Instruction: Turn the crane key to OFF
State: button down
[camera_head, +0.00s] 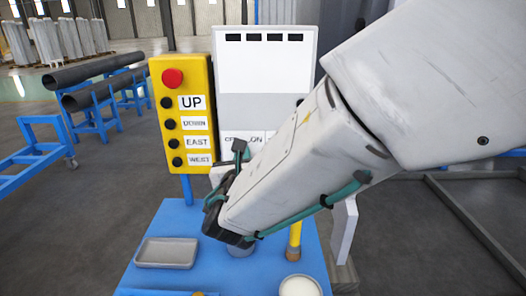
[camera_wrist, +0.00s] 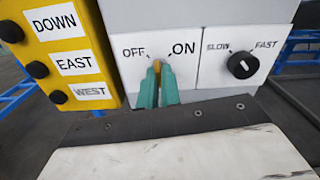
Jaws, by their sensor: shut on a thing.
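The crane key (camera_wrist: 157,65) is a small orange-yellow piece on the white panel, below and between the OFF label (camera_wrist: 134,52) and the ON label (camera_wrist: 184,48). My gripper (camera_wrist: 158,75), with teal fingers, is shut on the key in the wrist view. The fingers cover most of the key, so I cannot tell which label it points to. In the head view my arm comes from the right and hides the key; only part of the labels shows on the grey-white control panel (camera_head: 265,70).
A yellow button box (camera_head: 183,72) with a red button stands left of the panel. A black SLOW/FAST knob (camera_wrist: 242,65) sits right of the key. The blue table (camera_head: 180,222) below bears a grey tray (camera_head: 167,252), a yellow-handled item (camera_head: 295,236) and a white round container (camera_head: 300,286).

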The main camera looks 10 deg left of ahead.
jog(key=n, duration=0.7)
dwell(0.6)
jog(key=c, duration=1.6)
grip_release()
jog(key=shift+s, duration=0.1)
jog(key=v, duration=0.7)
jog(key=shift+s+d, duration=0.15)
jog(key=shift+s, duration=0.2)
